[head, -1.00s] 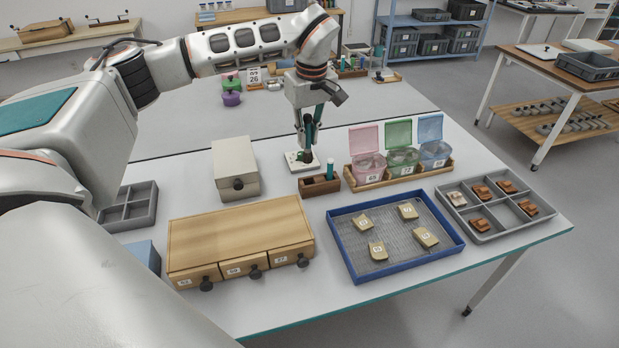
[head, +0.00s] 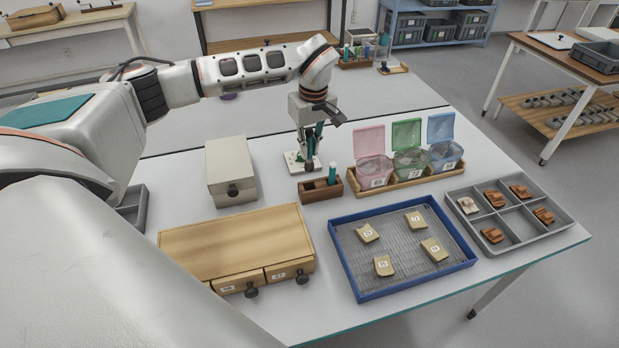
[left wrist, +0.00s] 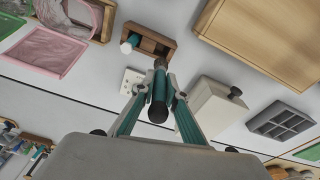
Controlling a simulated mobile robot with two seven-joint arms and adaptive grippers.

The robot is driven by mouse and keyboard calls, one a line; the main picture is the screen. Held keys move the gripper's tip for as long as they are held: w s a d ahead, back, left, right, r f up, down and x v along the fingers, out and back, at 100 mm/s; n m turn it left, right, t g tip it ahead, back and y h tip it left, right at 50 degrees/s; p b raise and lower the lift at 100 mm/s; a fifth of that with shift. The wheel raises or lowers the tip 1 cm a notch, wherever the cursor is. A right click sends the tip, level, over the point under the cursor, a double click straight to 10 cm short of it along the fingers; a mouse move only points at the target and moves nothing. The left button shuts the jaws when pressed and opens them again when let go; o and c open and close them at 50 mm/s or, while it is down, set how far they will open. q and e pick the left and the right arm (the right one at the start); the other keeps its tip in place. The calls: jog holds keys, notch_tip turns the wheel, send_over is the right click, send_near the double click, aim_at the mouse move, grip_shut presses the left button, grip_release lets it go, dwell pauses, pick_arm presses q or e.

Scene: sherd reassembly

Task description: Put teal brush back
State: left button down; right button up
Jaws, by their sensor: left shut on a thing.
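My left gripper (head: 311,152) is shut on a slim upright brush, taken to be the teal brush. The holder also shows in the left wrist view (left wrist: 160,47). A teal item with a pale top (head: 332,173) stands in its right part; the left part looks empty. My right gripper is not in view.
Right of the holder stands a wooden tray (head: 388,184) of pink, green and blue lidded containers. A pale box (head: 230,165) stands left, a wooden drawer unit (head: 235,240) front left. A blue-rimmed tray (head: 362,296) of sherds and a grey compartment tray (head: 515,246) lie front right.

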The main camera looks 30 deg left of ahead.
pick_arm(q)
notch_tip(320, 180, down, 11)
jog(key=shift+r, duration=0.1)
dwell(0.4)
jog(key=shift+f, duration=0.2)
jog(key=c, duration=2)
grip_release()
jog(key=r, duration=0.7)
jog(key=d+r, duration=0.1)
jog(key=r, duration=0.3)
jog(key=shift+s+r, duration=0.3)
jog(key=shift+d+r, duration=0.1)
jog(key=shift+r, duration=0.25)
jog(key=shift+s, duration=0.1)
